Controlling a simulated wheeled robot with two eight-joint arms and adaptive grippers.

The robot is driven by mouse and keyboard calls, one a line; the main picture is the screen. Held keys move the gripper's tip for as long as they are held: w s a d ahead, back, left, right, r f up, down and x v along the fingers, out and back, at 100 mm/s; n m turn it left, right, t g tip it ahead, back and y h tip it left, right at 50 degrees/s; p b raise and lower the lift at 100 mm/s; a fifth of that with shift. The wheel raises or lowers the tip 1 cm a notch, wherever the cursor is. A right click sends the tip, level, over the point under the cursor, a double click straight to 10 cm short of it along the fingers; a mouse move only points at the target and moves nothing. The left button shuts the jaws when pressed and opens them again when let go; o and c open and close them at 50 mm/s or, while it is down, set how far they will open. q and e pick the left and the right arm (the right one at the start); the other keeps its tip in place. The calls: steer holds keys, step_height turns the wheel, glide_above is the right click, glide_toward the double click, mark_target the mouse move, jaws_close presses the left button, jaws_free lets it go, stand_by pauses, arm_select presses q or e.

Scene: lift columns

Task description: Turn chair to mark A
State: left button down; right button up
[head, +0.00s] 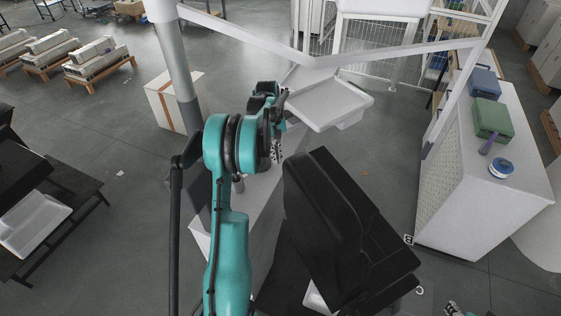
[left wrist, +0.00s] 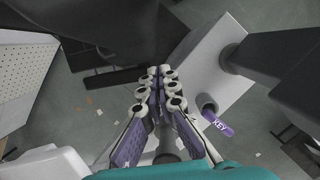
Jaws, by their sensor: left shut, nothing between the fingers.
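The black chair (head: 335,215) stands right of my left arm in the head view, its tall back toward the camera. A dark shape in the left wrist view (left wrist: 115,35), beyond the fingertips, looks like part of it. My left gripper (head: 277,152) is partly hidden by its teal wrist, left of the chair's top; its fingers are shut and empty in the left wrist view (left wrist: 160,78). I cannot tell whether it touches the chair. A small floor mark that looks like B (head: 408,239) lies right of the chair. Mark A cannot be made out. My right gripper (head: 455,308) barely shows at the bottom edge.
A white cabinet (head: 470,200) on the right bears a green case (head: 493,118), a blue case (head: 485,82) and a blue-white roll (head: 501,168). A white tray (head: 325,100) stands behind the chair. A purple KEY tag (left wrist: 216,122) shows near my left fingers. Floor between chair and cabinet is clear.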

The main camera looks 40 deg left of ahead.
arm_select(q)
steer(key=d, duration=0.1)
steer(key=s+d, duration=0.1)
steer(key=d, duration=0.1)
steer(key=shift+s, duration=0.2)
steer(key=shift+a, duration=0.15)
steer(key=s+d+n+b, duration=0.1)
steer(key=s+d+n, duration=0.2)
steer(key=s+d, duration=0.4)
steer(key=s+d+n+t+b, duration=0.1)
steer(key=s+d+n, duration=0.3)
steer(key=s+d, duration=0.4)
steer(key=d, duration=0.7)
steer(key=shift+s+t+b, duration=0.25)
steer(key=shift+t+b, duration=0.05)
steer(key=shift+b, duration=0.05)
steer(key=shift+d, duration=0.1)
